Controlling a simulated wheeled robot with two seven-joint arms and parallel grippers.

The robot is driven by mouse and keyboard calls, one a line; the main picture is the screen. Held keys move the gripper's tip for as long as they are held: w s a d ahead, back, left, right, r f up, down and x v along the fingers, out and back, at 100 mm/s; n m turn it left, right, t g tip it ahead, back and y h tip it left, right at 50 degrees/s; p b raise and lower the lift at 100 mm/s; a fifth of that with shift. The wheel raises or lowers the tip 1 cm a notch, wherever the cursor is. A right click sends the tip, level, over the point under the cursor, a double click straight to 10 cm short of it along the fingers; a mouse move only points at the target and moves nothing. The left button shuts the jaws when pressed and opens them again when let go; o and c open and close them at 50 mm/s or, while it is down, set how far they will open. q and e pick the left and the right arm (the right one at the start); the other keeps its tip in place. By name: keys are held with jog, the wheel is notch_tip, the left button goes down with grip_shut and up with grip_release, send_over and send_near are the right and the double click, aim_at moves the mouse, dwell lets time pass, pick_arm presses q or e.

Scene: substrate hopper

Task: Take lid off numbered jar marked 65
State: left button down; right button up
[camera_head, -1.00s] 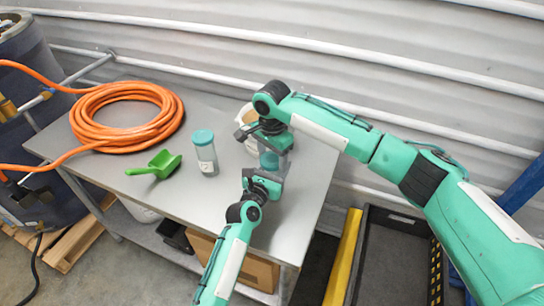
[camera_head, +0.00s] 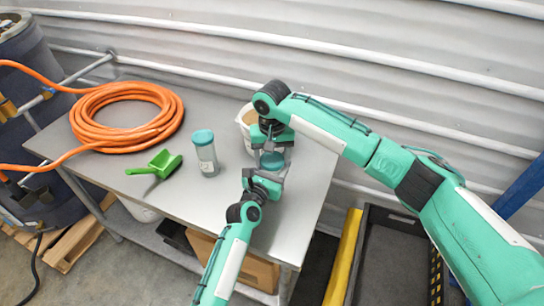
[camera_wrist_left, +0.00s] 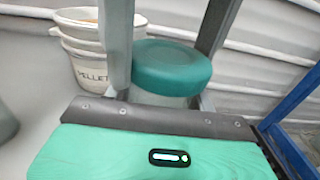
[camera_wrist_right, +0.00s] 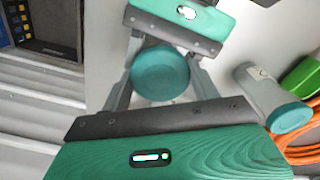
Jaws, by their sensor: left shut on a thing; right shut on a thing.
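A jar with a teal lid (camera_head: 271,160) stands between my two grippers on the table's right part; no number is readable on it. My left gripper (camera_head: 268,174) is shut on the jar's body, just below the lid. My right gripper (camera_head: 273,150) is shut on the lid. The lid shows between the fingers in the left wrist view (camera_wrist_left: 172,67) and the right wrist view (camera_wrist_right: 160,72). It appears seated on the jar. A second jar (camera_head: 206,155) with a teal lid stands to the left, its label (camera_wrist_right: 262,73) too small to read.
White pellet buckets (camera_wrist_left: 88,66) stand nested behind the held jar. A green scoop (camera_head: 158,164) and a coiled orange hose (camera_head: 125,117) lie on the left of the grey table (camera_head: 200,205). The front middle of the tabletop is clear.

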jog(key=o, duration=1.1)
jog(key=shift+r, duration=0.1)
notch_tip(320, 180, up, 4)
jog(key=shift+r, duration=0.15)
jog(key=shift+c, duration=0.5)
notch_tip(320, 180, up, 3)
jog(key=m, duration=0.5)
jog(key=shift+r, duration=0.15)
jog(key=shift+f+m, duration=0.4)
jog(key=shift+f, duration=3.55)
jog(key=c, duration=1)
jog(key=n, duration=0.7)
jog(key=shift+r, duration=0.1)
